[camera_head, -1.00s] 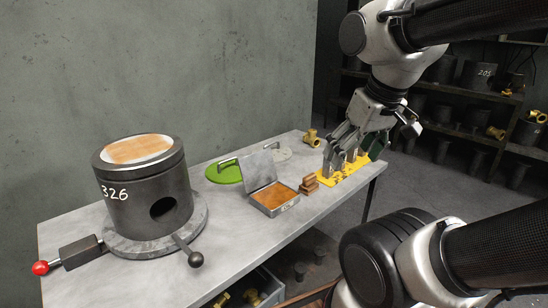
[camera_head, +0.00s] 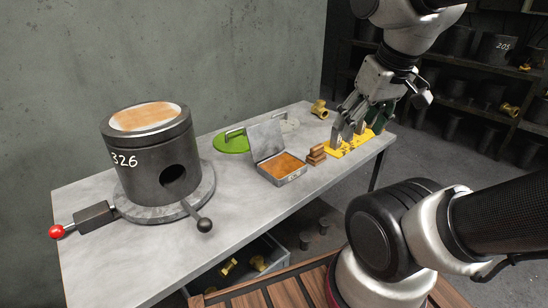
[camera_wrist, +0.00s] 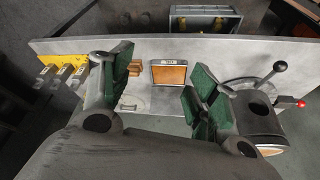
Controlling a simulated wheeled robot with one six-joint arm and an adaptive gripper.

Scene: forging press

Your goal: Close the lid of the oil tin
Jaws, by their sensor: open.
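The oil tin (camera_head: 283,171) is a small flat metal box on the grey bench, holding orange-brown contents. Its lid (camera_head: 266,139) is open and stands up, leaning slightly back, at the tin's rear edge. The tin also shows in the wrist view (camera_wrist: 169,73), between my fingers in the picture. My gripper (camera_head: 352,125) is open and empty, to the right of the tin and near the yellow strip in the head view. It is apart from the tin and lid. In the wrist view my spread fingers (camera_wrist: 158,95) have green inner pads.
Small brown blocks (camera_head: 317,154) stand just right of the tin, beside a yellow strip (camera_head: 338,151). A green disc with a handle (camera_head: 232,143) lies behind the lid. A large dark cylinder (camera_head: 155,160) with lever handles stands left. The bench front is clear.

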